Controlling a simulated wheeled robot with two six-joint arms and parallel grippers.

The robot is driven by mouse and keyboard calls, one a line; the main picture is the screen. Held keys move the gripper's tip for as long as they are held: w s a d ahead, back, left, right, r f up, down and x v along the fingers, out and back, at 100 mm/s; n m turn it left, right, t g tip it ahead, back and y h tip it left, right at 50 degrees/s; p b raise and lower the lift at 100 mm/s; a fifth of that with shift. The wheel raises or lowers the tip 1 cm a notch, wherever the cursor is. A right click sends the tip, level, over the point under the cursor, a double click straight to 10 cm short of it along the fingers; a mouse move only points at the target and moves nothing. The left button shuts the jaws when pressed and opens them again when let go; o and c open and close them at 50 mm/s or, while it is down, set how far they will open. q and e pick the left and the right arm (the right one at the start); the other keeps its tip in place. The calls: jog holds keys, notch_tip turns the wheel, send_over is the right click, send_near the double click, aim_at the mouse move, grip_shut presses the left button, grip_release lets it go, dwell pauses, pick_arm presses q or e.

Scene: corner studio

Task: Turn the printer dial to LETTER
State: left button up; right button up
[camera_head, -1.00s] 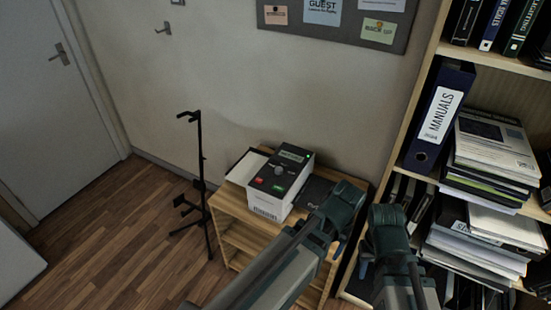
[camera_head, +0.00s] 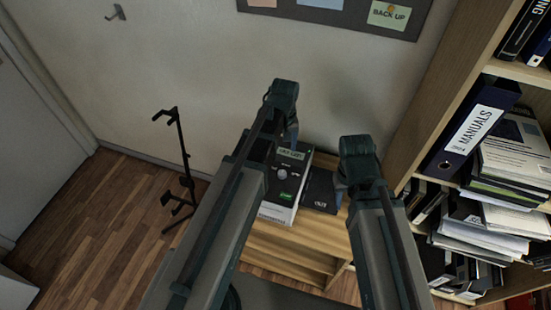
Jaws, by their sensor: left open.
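The label printer (camera_head: 302,177) is a small white and dark box on a wooden shelf unit. Its grey round dial (camera_head: 282,174) sits mid-panel, below a pale green display (camera_head: 290,153) and above a green button (camera_head: 286,195). The dial's lettering is too small to read. My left arm crosses the printer's left side and hides it. My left gripper (camera_head: 291,133) is open, pointing down just behind and above the printer, apart from the dial. My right gripper (camera_head: 341,184) is to the right of the printer, partly hidden by its wrist; its jaws are unclear.
A dark flat device (camera_head: 320,190) lies on the wooden shelf unit (camera_head: 290,246) right of the printer. A tall bookcase (camera_head: 448,85) with binders and paper stacks stands close on the right. A black stand (camera_head: 184,160) is at left. The wall is behind.

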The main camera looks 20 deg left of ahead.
aim_at(282, 173)
pick_arm(q)
notch_tip(282, 173, down, 14)
jog(key=b, duration=1.4)
jog(key=shift+r, duration=0.1)
grip_shut()
